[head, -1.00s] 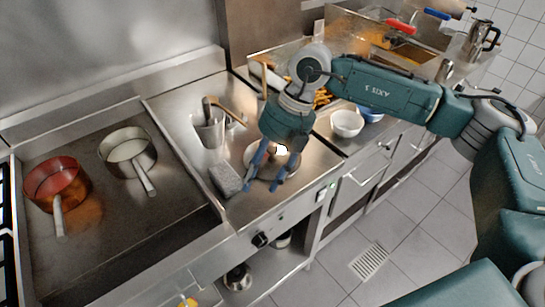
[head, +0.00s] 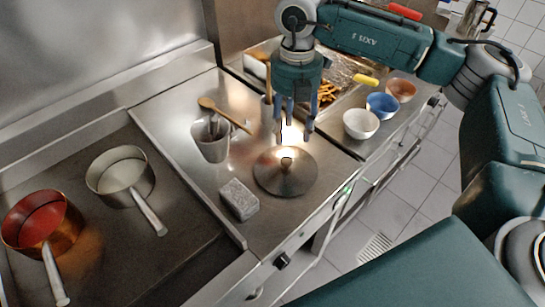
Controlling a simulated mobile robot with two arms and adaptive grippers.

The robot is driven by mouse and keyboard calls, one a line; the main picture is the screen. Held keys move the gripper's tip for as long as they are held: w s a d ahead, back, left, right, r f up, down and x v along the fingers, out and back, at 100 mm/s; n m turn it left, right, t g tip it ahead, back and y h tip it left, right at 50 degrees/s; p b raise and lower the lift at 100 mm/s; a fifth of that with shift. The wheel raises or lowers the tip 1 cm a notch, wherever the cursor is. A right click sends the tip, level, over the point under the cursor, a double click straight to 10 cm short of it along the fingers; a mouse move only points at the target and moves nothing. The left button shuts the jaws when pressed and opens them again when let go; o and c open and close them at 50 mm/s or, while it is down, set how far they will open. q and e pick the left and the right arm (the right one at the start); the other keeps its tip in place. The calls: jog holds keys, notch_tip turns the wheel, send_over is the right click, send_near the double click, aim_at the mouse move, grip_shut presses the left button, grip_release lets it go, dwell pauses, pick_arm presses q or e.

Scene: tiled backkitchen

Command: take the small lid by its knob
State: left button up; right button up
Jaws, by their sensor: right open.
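The small lid (head: 290,179) is a round metal disc with a knob (head: 286,162) at its centre. It lies flat on the steel counter, knob up, in the middle of the head view. My right gripper (head: 294,138) points down with its fingers apart and empty. In the picture its fingertips are just above the knob, and I see no contact. How high they are over the knob I cannot tell. My left gripper is not in the picture.
A grey block (head: 239,200) lies left of the lid. A metal container (head: 211,138) with utensils stands behind it. White (head: 361,124), blue (head: 382,106) and brown (head: 401,90) bowls stand at right. A steel saucepan (head: 121,176) and a copper saucepan (head: 42,223) are on the left plate.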

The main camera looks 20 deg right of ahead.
aim_at(287, 160)
notch_tip(287, 160, down, 2)
jog(key=shift+w+f+p, duration=0.1)
jog(key=shift+p, duration=0.3)
jog(key=f, duration=0.2)
jog(key=shift+s+f+p, duration=0.35)
jog(key=shift+s, duration=0.05)
jog(key=shift+f, duration=0.3)
jog(key=f+p, duration=0.1)
jog(key=f, duration=0.2)
jog(key=f+p, duration=0.1)
jog(key=shift+w+a+f+p, duration=0.2)
jog(key=shift+w+a+p, duration=0.1)
jog(key=shift+a+p, duration=0.1)
jog(key=shift+f, duration=0.35)
jog(key=shift+c, duration=1)
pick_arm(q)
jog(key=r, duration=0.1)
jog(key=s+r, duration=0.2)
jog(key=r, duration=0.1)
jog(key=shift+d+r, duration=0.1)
pick_arm(e)
grip_shut()
